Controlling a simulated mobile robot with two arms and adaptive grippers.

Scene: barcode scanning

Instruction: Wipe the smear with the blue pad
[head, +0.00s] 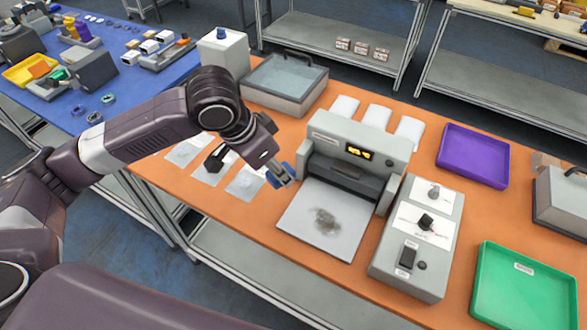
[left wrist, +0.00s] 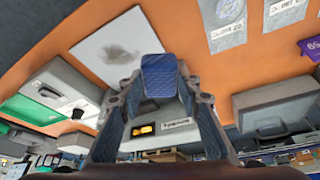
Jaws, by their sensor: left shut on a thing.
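My left gripper (head: 284,178) is shut on the blue pad (head: 274,176), which it holds in the air beside the left front of the grey machine. In the left wrist view the blue pad (left wrist: 159,78) sits between the fingertips. The smear (head: 326,221) is a grey-brown patch on the light plate (head: 304,234) in front of the machine. It also shows in the left wrist view (left wrist: 118,51), with the pad apart from it. My right gripper is in neither view.
The grey machine (head: 323,137) with a lit yellow display stands behind the plate. A grey control box (head: 405,275) stands right of the plate. Purple (head: 473,157) and green (head: 530,290) trays lie farther right. Clear bags and a black item (head: 214,160) lie left.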

